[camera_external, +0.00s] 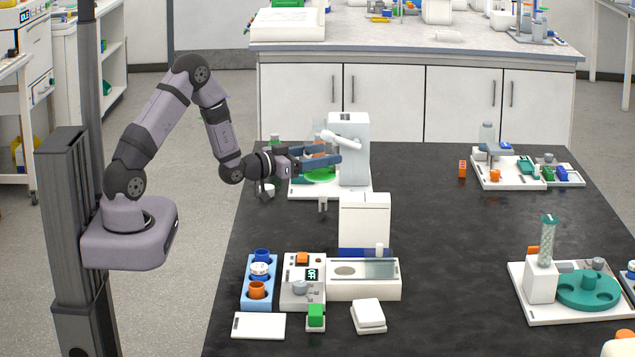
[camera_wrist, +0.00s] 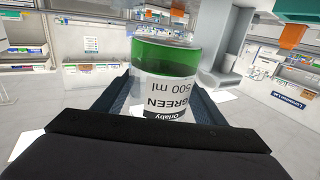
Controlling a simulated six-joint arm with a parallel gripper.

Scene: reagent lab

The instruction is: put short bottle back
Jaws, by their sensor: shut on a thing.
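My gripper (camera_external: 335,158) reaches level over the left part of a white station at the back left of the black table. In the wrist view its two dark fingers are shut on both sides of a clear bottle (camera_wrist: 166,92). The bottle has a green band at one end and a white label reading "GREEN 500 ml", upside down in that view. In the external view the fingers hide much of the bottle. Green (camera_external: 320,175) shows below them, but I cannot tell if it is the bottle or the station.
A tall white device (camera_external: 354,150) stands just right of the gripper. Nearer are a white unit (camera_external: 364,215), a blue rack (camera_external: 246,290) with several round items, and a white block (camera_external: 368,315). A teal carousel (camera_external: 588,290) is at right. The middle right of the table is clear.

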